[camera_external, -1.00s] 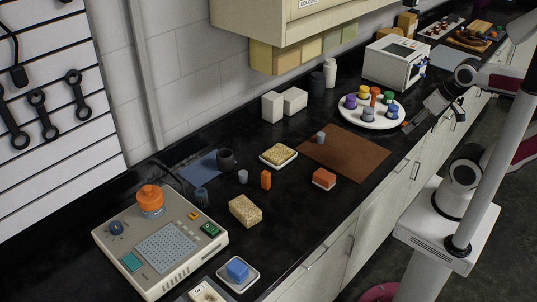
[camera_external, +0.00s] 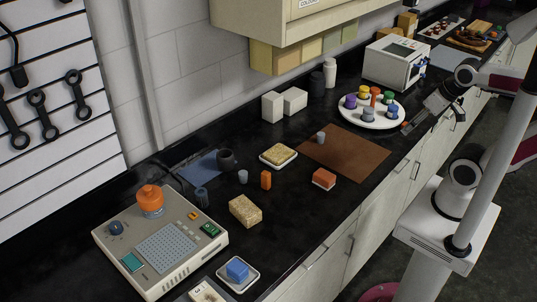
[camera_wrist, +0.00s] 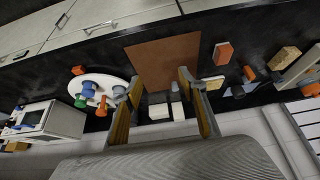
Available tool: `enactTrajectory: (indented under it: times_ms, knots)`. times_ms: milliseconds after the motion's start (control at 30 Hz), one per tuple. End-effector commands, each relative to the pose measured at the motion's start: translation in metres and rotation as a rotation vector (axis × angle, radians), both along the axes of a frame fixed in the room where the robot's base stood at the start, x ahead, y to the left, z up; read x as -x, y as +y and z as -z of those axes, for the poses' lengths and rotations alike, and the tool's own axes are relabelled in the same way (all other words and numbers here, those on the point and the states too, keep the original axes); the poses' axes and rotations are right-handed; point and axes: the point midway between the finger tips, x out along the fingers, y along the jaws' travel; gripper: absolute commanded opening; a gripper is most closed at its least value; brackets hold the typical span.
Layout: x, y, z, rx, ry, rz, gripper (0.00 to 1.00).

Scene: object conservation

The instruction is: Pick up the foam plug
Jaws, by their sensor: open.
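No object is clearly recognisable as the foam plug. A small grey cylinder (camera_external: 320,138) stands on the brown mat (camera_external: 353,160) and may be it; a similar pale grey one (camera_external: 243,176) stands farther left on the counter. My gripper (camera_external: 407,126) is by the right side of the white round plate (camera_external: 354,117), away from both cylinders. In the wrist view my gripper (camera_wrist: 159,78) is open with nothing between its fingers, and the brown mat (camera_wrist: 165,58) shows beyond them.
The plate holds several coloured pieces. Two white blocks (camera_external: 284,104) stand behind the mat. An orange-topped block (camera_external: 324,178), a sponge on a dish (camera_external: 279,155), a tan block (camera_external: 245,211) and a grey device (camera_external: 160,242) stand left.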

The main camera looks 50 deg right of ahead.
Motion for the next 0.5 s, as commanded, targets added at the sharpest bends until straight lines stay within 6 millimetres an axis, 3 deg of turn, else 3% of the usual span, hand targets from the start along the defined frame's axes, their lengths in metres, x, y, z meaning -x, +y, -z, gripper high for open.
enactTrajectory:
  times_ms: [300,500]
  knots:
    - [-0.003,-0.002,0.001,0.005,-0.004,0.003,0.42]
    - [-0.025,-0.013,0.003,0.038,-0.03,0.012,0.42]
